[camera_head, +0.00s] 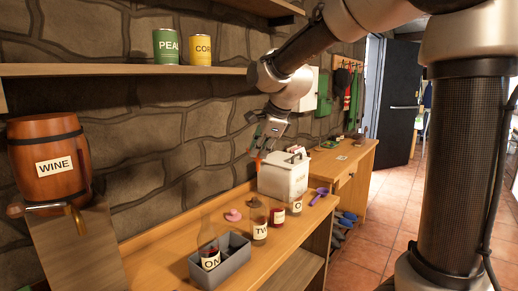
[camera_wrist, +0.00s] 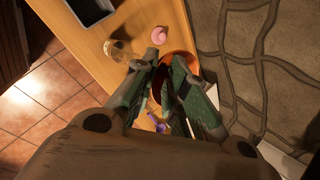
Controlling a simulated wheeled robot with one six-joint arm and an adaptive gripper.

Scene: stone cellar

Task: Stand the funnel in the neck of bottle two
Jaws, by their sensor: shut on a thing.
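My gripper (camera_head: 264,142) hangs above the bench, over the white box, with its fingers pointing down. It is shut on an orange funnel (camera_wrist: 182,64), mostly hidden by the fingers in the wrist view; a little orange shows below the fingertips in the head view (camera_head: 257,157). Bottle two (camera_head: 259,231), clear with a label reading "TW", stands upright on the bench below and in front of the gripper. It also shows in the wrist view (camera_wrist: 119,51), left of the fingers and apart from them. Bottle one (camera_head: 210,258), labelled "ON", stands in a grey crate (camera_head: 235,265).
A pink object (camera_head: 233,215) lies behind. A shelf (camera_head: 120,70) runs above.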

